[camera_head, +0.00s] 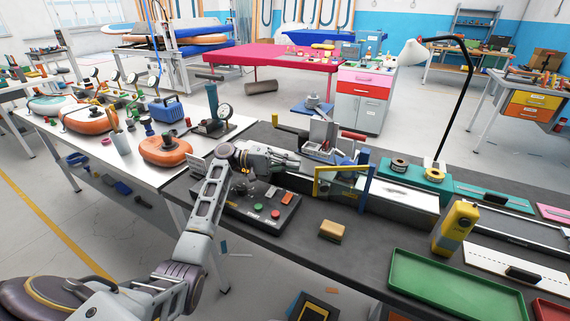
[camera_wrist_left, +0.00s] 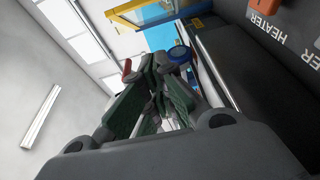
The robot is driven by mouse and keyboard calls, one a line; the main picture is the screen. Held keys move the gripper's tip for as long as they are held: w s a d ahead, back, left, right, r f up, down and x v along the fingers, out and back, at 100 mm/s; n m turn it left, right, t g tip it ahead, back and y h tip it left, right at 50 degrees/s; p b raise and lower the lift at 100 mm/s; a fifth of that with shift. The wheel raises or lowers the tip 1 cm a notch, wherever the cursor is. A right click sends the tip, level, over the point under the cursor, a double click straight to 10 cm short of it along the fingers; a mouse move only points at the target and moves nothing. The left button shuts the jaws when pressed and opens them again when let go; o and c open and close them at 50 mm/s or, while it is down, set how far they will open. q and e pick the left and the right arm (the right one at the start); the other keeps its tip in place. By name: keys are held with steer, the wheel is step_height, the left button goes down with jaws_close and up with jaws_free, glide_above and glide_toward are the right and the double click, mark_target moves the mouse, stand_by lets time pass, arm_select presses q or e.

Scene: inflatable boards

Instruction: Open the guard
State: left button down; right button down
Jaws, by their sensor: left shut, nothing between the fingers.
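The guard (camera_head: 316,183) is a yellow frame with a see-through pane, standing by a blue post over a grey machine on the dark bench. Its yellow frame also shows at the top of the left wrist view (camera_wrist_left: 125,20). My left gripper (camera_head: 293,163) is shut and empty above the black control box, just left of the guard and seemingly apart from it. Its closed fingers show in the left wrist view (camera_wrist_left: 162,75), below the yellow frame in the picture. My right gripper is not in view.
A black control box (camera_head: 250,208) with green and red buttons lies under my left gripper. A tan block (camera_head: 332,231), a yellow handheld device (camera_head: 455,228) and a green tray (camera_head: 450,290) are on the bench. A clamp with a red handle (camera_head: 352,135) stands behind the guard.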

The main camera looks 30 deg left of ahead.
arm_select(q)
steer(key=s+d, duration=0.2)
steer(key=d, duration=0.5)
steer(key=shift+d, duration=0.25)
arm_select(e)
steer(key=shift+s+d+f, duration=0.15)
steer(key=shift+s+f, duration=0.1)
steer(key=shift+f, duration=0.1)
